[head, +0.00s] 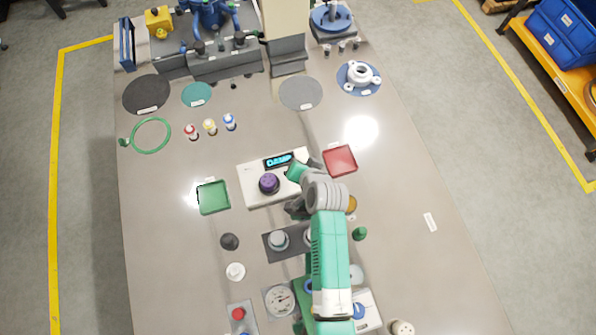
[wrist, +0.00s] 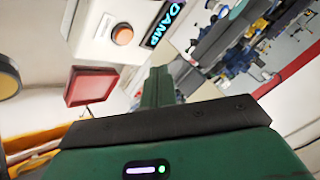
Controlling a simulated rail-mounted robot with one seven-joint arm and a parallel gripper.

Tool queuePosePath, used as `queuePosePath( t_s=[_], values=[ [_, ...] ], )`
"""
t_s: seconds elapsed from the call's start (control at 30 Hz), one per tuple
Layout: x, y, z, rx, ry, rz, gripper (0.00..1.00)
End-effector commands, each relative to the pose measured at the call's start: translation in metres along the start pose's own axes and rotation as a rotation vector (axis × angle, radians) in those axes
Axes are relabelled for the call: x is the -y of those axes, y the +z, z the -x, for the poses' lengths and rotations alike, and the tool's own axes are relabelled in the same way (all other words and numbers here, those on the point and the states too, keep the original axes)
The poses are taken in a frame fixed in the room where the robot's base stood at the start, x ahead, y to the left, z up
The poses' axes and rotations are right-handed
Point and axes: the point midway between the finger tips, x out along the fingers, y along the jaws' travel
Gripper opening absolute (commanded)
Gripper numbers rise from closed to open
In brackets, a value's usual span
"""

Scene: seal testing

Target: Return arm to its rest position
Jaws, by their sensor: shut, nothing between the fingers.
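My green and grey arm reaches up from the lower edge in the head view. My gripper (head: 294,172) is at the right end of a white tester (head: 250,175); part of the gripper is hidden by the wrist. In the wrist view my gripper (wrist: 158,82) shows as green fingers closed together, with nothing held. The tester's lit display (head: 279,160) reads "DAMP". In the wrist view an orange button (wrist: 122,36) is beside the display. I cannot tell whether the fingers touch the tester.
A red tray (head: 340,160) lies close right of my wrist, a green tray (head: 213,197) to the left. Several small parts and a gauge (head: 280,300) surround my forearm. Small bottles (head: 210,126) stand further back. The table's right side is mostly clear.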

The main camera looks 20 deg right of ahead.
Motion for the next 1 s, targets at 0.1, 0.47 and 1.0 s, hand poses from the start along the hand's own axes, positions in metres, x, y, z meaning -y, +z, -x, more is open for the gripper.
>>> queuePosePath(
  t_s=[0.1,0.47,1.0],
  values=[
    [0.000,0.000,0.000,0.000,0.000,0.000,0.00],
    [0.000,0.000,0.000,0.000,0.000,0.000,0.00],
    [0.242,-0.162,0.168,-0.511,-0.278,0.396,0.00]
  ],
)
